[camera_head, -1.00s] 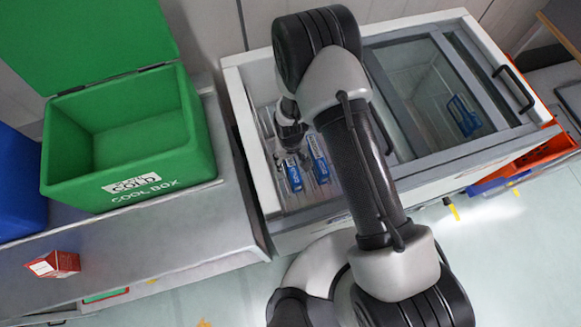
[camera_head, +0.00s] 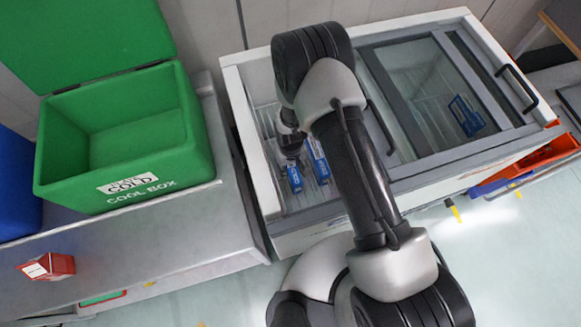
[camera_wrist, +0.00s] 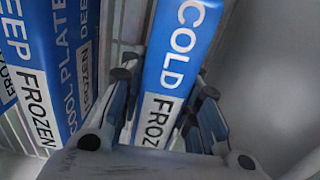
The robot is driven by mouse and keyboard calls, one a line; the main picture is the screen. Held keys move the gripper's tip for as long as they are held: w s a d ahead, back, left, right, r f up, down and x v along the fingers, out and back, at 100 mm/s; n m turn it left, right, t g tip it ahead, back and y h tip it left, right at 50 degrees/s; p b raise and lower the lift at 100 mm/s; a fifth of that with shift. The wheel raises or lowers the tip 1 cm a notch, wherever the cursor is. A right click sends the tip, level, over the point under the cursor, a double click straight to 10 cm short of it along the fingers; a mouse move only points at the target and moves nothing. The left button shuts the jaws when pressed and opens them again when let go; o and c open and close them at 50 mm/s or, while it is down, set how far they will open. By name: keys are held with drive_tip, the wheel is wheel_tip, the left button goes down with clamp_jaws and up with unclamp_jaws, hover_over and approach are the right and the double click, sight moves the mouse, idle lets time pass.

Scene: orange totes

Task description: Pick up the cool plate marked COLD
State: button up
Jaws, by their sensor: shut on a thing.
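A blue and white plate marked COLD (camera_wrist: 184,45), with part of the word FROZEN lower down, stands between the fingers of my gripper (camera_wrist: 163,86) in the wrist view. My gripper is shut on this plate, one finger on each side. Other blue plates stand to its left, one reading COOL PLATE and FROZEN (camera_wrist: 58,70). In the head view my gripper (camera_head: 290,148) reaches down into the open left part of the white chest freezer (camera_head: 241,135). Two blue plates show there, a near left one (camera_head: 295,180) and a right one (camera_head: 319,160). My arm hides part of the freezer.
The freezer's right part is under a glass lid, with a blue item (camera_head: 466,116) beneath. An open green cool box (camera_head: 165,165), labelled COLD, stands on the grey bench at left. A small red box (camera_head: 46,267) lies before it. Freezer walls stand close around my gripper.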

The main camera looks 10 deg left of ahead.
clamp_jaws()
idle(0.3)
